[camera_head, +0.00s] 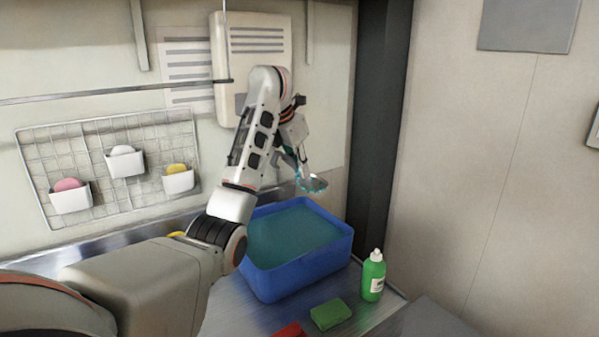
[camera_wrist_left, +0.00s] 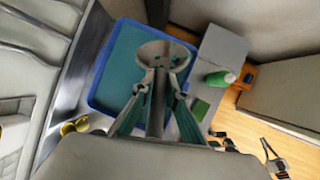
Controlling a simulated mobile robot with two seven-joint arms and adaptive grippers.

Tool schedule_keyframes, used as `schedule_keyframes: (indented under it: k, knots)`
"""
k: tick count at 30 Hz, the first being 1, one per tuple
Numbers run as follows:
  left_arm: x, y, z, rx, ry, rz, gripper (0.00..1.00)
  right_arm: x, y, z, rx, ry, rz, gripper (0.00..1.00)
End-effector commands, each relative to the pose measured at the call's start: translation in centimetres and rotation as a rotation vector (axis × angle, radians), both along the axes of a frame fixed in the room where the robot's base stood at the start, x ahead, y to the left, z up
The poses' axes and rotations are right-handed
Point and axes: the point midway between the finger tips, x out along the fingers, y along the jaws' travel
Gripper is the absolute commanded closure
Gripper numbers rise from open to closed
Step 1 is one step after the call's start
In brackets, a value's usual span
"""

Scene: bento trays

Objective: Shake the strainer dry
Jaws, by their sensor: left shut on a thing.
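My left gripper (camera_head: 297,166) reaches over the far side of the blue tub and is shut on the strainer (camera_head: 313,185). The strainer hangs above the tub, clear of the liquid, with its bowl tilted and glinting teal. In the left wrist view the gripper (camera_wrist_left: 157,88) holds the strainer's handle, and the round bowl (camera_wrist_left: 163,49) points away from it over the tub. The blue tub (camera_head: 296,283) stands on the metal counter and holds teal liquid. My right gripper is not in view.
A green bottle (camera_head: 373,277) and a green sponge (camera_head: 330,314) sit in front of the tub on the metal counter (camera_head: 250,318). A red item (camera_head: 289,330) lies at the bottom edge. A wire rack (camera_head: 91,137) with white cups hangs on the wall at left.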

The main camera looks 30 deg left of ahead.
Motion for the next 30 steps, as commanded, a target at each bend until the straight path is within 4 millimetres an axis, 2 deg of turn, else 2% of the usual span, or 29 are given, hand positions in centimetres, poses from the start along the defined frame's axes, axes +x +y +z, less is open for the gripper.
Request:
schedule_keyframes:
  k: [9, 12, 17, 21, 24, 30]
  knots:
    - [0.0, 0.0, -3.1, 0.000, 0.001, -0.001, 1.00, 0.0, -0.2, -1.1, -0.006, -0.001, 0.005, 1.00]
    - [0.0, 0.0, -3.5, 0.001, 0.000, 0.000, 1.00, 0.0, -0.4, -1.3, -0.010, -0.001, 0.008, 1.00]
    - [0.0, 0.1, -2.7, 0.002, 0.000, 0.001, 1.00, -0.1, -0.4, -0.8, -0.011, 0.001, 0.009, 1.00]
    - [0.0, 0.0, -1.2, 0.001, 0.000, 0.000, 1.00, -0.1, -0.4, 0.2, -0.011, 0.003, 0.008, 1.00]
    - [0.0, 0.1, -0.3, 0.002, -0.003, 0.001, 1.00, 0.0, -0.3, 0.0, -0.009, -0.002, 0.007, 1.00]
    - [0.0, 0.0, -0.4, 0.000, 0.001, 0.000, 1.00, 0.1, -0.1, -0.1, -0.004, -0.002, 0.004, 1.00]
